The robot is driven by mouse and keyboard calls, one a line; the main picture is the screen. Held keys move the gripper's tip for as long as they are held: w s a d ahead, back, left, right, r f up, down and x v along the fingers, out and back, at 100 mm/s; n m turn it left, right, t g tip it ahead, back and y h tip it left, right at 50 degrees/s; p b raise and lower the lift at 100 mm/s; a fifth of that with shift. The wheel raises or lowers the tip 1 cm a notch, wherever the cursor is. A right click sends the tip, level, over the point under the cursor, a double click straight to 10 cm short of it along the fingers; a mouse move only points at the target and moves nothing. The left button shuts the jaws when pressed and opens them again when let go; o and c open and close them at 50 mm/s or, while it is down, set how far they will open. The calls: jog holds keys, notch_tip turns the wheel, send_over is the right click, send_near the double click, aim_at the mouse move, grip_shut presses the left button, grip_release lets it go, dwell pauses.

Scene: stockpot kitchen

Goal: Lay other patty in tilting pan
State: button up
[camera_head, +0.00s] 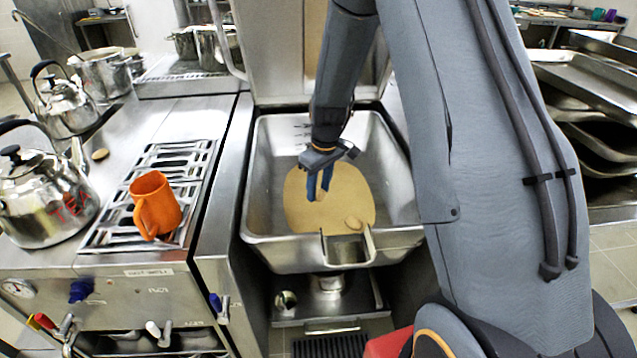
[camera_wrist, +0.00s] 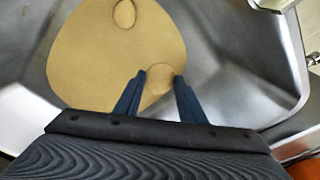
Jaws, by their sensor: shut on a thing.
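The tilting pan (camera_head: 262,190) is a deep steel basin in the middle of the head view. A flat tan layer (camera_head: 300,212) covers part of its floor. My gripper (camera_head: 319,190) reaches down into the pan, shut on a small round tan patty (camera_wrist: 160,78), seen between the fingertips in the wrist view. The held patty is low over the tan layer; I cannot tell whether it touches. Another patty (camera_head: 354,222) lies on the layer near the pouring spout, and it also shows in the wrist view (camera_wrist: 124,14).
An orange mug (camera_head: 155,203) stands on the grate left of the pan. Steel kettles (camera_head: 42,195) stand further left, with a small round tan thing (camera_head: 100,154) beside them. The pan's raised lid (camera_head: 275,50) is behind. Trays (camera_head: 595,90) are stacked at right.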

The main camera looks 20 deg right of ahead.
aim_at(322, 195)
jog(key=shift+f+b, duration=3.2)
jog(key=shift+f, duration=2.8)
jog(key=o, duration=1.1)
jog(key=shift+s+d+r+b, duration=0.1)
jog(key=shift+s+r+b, duration=0.05)
jog(key=shift+r, duration=1.15)
jog(key=shift+s+d+r+b, duration=0.1)
jog(key=shift+r+b, duration=0.1)
jog(key=shift+r, duration=1.1)
jog(key=shift+s+d+r+b, duration=0.1)
jog(key=shift+s+r+b, duration=0.05)
jog(key=shift+r, duration=1.15)
